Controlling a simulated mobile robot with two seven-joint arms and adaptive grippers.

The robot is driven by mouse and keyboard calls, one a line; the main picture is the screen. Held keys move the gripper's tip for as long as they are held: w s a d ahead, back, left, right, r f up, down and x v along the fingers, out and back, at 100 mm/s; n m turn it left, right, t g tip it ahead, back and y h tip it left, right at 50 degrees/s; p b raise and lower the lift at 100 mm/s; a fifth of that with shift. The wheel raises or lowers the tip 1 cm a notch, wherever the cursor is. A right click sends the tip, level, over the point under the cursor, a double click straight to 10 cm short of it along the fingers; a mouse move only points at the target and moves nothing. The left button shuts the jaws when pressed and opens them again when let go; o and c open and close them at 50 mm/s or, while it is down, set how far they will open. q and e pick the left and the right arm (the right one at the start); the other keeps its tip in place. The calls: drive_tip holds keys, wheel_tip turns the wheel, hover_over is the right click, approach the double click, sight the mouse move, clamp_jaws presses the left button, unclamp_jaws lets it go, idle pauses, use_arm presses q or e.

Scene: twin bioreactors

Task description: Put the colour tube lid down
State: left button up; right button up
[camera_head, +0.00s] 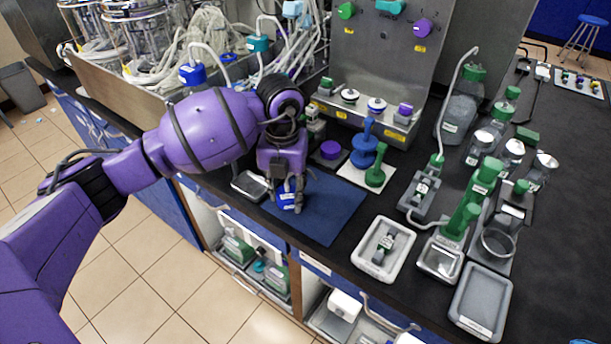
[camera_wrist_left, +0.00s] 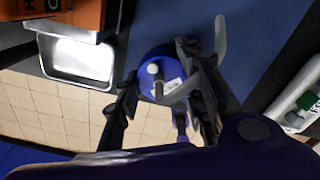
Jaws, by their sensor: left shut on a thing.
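My left gripper (camera_head: 287,199) points down over the near left part of the blue mat (camera_head: 330,212). It is shut on a blue lid (camera_head: 283,202). In the left wrist view the blue lid (camera_wrist_left: 150,62) is round, with a white knob and a small label, and sits between the two dark fingers of the gripper (camera_wrist_left: 160,80). The fingers hide part of it. I cannot tell whether the lid touches the mat (camera_wrist_left: 240,35). My right gripper is not in view.
A small metal tray (camera_head: 249,186) lies left of the mat, near the counter's front edge. A purple lid (camera_head: 330,149) and blue and green stands (camera_head: 364,150) are behind. A white tray (camera_head: 384,249) stands to the right. The mat's right part is clear.

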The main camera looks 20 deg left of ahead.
sight(286, 193)
use_arm(q)
drive_tip(key=shift+f, duration=0.2)
drive_tip(key=o, duration=1)
drive_tip(key=shift+f, duration=0.1)
drive_tip(key=shift+c, duration=0.2)
wheel_tip(286, 193, up, 12)
drive_tip(key=shift+r, duration=0.25)
